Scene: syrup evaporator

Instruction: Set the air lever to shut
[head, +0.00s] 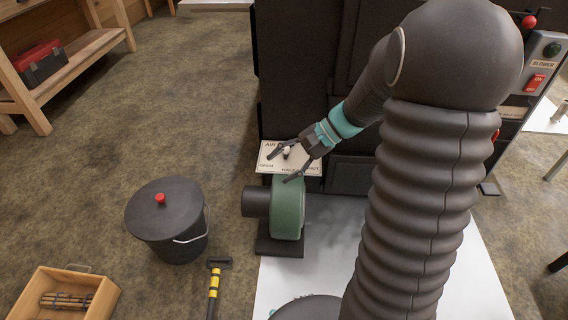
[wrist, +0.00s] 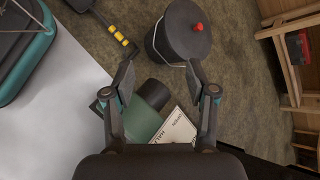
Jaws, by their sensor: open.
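The air plate (head: 268,161) is a white sign on the front of the dark evaporator, marked AIR, OPEN, HALF and, at its right end, a partly covered word. The air lever's pale knob (head: 287,151) shows near the plate's middle, between or just behind my fingers; I cannot tell which setting it is at. My gripper (head: 277,168) is open over the plate, its fingers spread and pointing left. In the wrist view my open gripper (wrist: 158,75) shows part of the plate (wrist: 179,128) low between its fingers; the lever does not show there.
A green blower (head: 288,208) stands just below the plate. A black lidded bucket (head: 165,210) with a red knob, a yellow-handled tool (head: 213,285) and a wooden box (head: 100,300) are on the floor at left. A blower switch panel (head: 540,75) is at far right.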

